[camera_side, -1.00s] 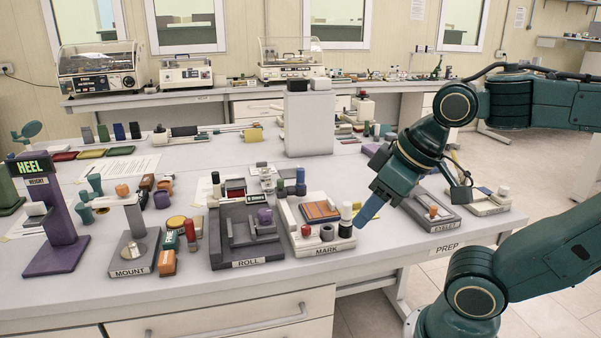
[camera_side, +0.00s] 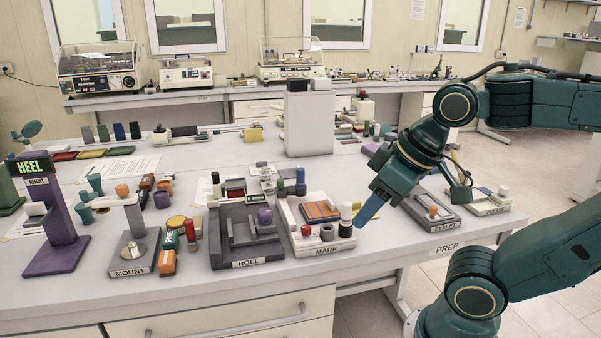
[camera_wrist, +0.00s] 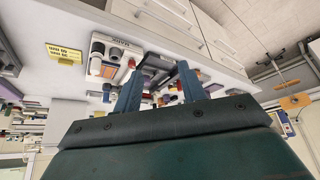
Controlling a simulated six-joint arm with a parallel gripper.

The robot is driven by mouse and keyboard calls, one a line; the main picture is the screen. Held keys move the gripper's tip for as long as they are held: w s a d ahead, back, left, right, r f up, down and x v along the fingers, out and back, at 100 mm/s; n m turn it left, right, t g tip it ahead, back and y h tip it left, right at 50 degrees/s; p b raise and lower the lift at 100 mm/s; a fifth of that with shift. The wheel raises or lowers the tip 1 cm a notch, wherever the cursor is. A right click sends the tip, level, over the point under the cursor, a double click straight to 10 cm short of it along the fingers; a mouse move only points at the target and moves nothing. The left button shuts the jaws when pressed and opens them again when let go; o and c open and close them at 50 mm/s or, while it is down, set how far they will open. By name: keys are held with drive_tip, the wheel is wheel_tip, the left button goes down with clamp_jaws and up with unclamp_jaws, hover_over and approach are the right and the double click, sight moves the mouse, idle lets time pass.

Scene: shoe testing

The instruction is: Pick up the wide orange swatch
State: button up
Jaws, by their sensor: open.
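A wide flat orange swatch (camera_side: 320,211) lies on the white MARK stand (camera_side: 322,250), on the work table. It looks like the wide orange swatch, though its label cannot be read. My gripper (camera_side: 367,210) is just right of the MARK stand, with its blue fingers pointing down and left, apart from the swatch. In the wrist view my gripper (camera_wrist: 158,82) shows two blue fingers spread with a gap between them, open and empty.
White and black cylinders (camera_side: 346,220) stand on the MARK stand between my gripper and the swatch. The grey ROLL stand (camera_side: 247,255) is to the left. The EYELET stand (camera_side: 440,222) is to the right. A tall white box (camera_side: 309,120) stands behind.

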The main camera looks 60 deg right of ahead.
idle(0.3)
drive_tip(key=shift+c, duration=0.7)
drive_tip(key=w+d+r+m+g, duration=0.3)
drive_tip(key=w+d+m, duration=0.2)
drive_tip(key=w+d, duration=0.6)
drive_tip(key=w+d+f+m+g, duration=0.1)
drive_tip(key=w+d+f+m, duration=0.1)
drive_tip(key=w+d, duration=0.2)
drive_tip(key=w+d+f+m+g, duration=0.1)
drive_tip(key=w+d+f+m, duration=0.1)
drive_tip(key=d, duration=0.8)
drive_tip(key=shift+w+d+f+g, duration=0.35)
drive_tip(key=shift+w+f, duration=0.35)
drive_tip(key=shift+w, duration=0.3)
